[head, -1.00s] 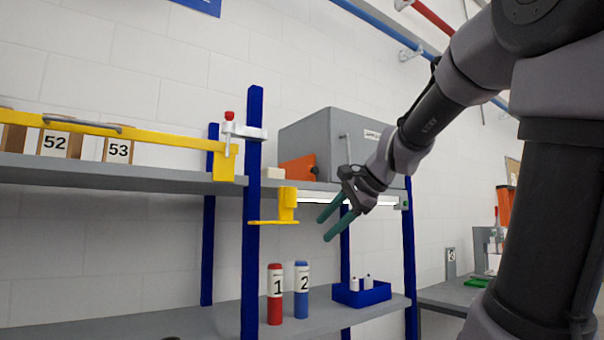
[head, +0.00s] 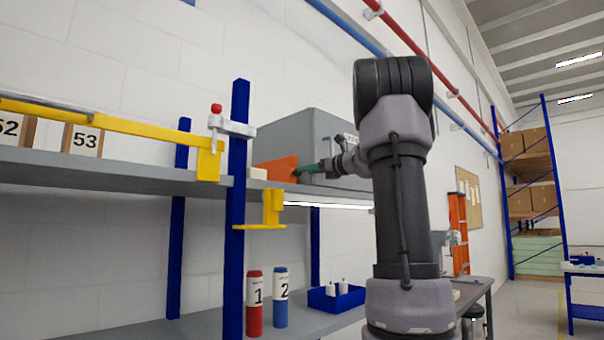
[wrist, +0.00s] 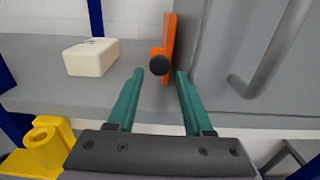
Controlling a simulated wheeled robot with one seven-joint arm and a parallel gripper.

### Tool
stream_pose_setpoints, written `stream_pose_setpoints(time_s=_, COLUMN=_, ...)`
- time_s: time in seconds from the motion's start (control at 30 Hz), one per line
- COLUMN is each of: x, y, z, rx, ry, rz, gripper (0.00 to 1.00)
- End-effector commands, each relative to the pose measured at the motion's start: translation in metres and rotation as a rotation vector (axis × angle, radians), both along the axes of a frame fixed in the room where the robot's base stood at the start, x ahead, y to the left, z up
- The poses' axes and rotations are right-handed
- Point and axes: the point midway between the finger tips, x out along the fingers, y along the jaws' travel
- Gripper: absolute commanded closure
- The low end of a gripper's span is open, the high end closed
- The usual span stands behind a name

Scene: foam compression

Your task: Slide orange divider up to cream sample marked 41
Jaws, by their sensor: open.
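The orange divider (head: 277,171) stands upright on the upper shelf, close against the grey cabinet. In the wrist view the divider (wrist: 169,38) shows edge-on with a black round knob (wrist: 159,65) facing me. The cream sample (head: 257,173) lies on the shelf to the left of the divider, with a clear gap between them. In the wrist view the sample (wrist: 91,58) has a small dark mark on top that I cannot read. My gripper (wrist: 158,73) is open and empty, its two green fingers on either side of the knob. In the head view my gripper (head: 299,172) is beside the divider.
The grey cabinet (head: 300,140) stands right of the divider; its handle (wrist: 276,60) juts out. A blue post (head: 236,200) and yellow bracket (head: 270,210) stand at the shelf front, left. Cylinders 1 (head: 254,305) and 2 (head: 281,298) and a blue tray (head: 348,299) are on the lower shelf.

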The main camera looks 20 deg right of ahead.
Motion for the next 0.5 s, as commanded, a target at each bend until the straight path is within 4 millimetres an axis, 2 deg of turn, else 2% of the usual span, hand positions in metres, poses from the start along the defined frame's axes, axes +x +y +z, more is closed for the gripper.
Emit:
stream_pose_setpoints(time_s=0.03, x=0.009, y=0.004, z=-0.001, rx=0.001, ry=0.001, rz=0.002, gripper=0.49)
stream_pose_setpoints(time_s=0.2, x=0.026, y=0.01, z=-0.001, rx=-0.001, ry=0.001, rz=0.002, gripper=0.49)
stream_pose_setpoints(time_s=0.5, x=0.032, y=0.012, z=0.0, rx=-0.001, ry=0.001, rz=0.0, gripper=0.49)
